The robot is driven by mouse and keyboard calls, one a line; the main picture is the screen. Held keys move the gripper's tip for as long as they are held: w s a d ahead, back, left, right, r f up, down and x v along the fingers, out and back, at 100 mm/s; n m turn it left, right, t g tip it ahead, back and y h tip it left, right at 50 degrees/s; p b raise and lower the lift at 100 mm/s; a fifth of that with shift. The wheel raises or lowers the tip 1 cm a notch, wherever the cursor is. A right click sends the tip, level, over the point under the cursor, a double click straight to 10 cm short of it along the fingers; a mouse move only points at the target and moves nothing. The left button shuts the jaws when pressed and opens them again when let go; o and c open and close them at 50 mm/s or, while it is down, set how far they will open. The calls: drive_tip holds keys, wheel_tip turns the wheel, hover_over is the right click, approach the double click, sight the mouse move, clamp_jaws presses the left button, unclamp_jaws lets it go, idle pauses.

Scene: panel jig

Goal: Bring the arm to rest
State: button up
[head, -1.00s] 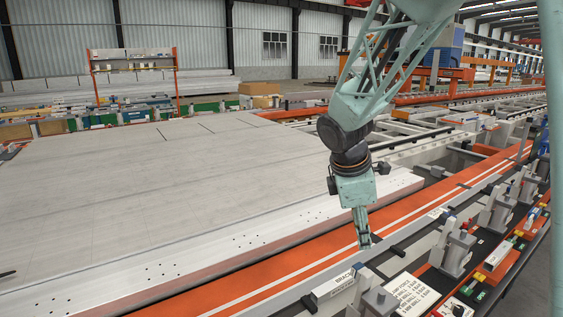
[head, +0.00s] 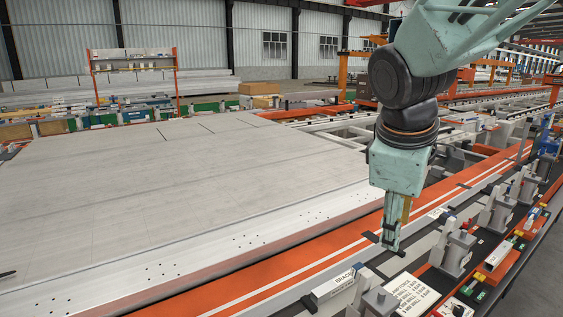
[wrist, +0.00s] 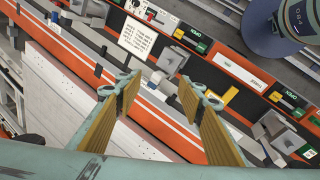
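My arm's turquoise gripper (head: 391,238) hangs pointing down in the head view, over the orange rail with white stripes (head: 285,262), right of the large pale panel (head: 150,195). In the wrist view, its two fingers with ribbed tan pads (wrist: 158,92) stand apart with nothing held between them. Whether the fingertips touch anything below cannot be told from the head view, but the wrist view shows a gap down to the rail and bench.
A row of grey clamp fixtures (head: 457,252) and a bench with coloured labels and controls run along the right. A white printed sign (head: 411,294) and a small label box marked BRACE (head: 333,286) stand near the front. The panel's top is clear.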

drive_tip(key=s+a+r+m+t+y, duration=0.15)
drive_tip(key=s+m, duration=0.35)
drive_tip(key=s, duration=0.9)
drive_tip(key=s+a+r+m+t+y, duration=0.1)
drive_tip(key=s+r+m, duration=0.35)
drive_tip(key=s, duration=1.05)
drive_tip(key=shift+w+a+f+m+g, duration=0.15)
drive_tip(key=shift+w+f+g, duration=0.25)
drive_tip(key=shift+f, duration=0.4)
drive_tip(key=shift+w+f+m+g, duration=0.3)
drive_tip(key=shift+w+f, duration=0.25)
drive_tip(key=shift+f, duration=0.2)
drive_tip(key=shift+w+a+f+m+g, duration=0.15)
drive_tip(key=shift+w+f+g, duration=0.25)
drive_tip(key=shift+f, duration=0.4)
drive_tip(key=shift+d, duration=0.1)
drive_tip(key=shift+c, duration=0.8)
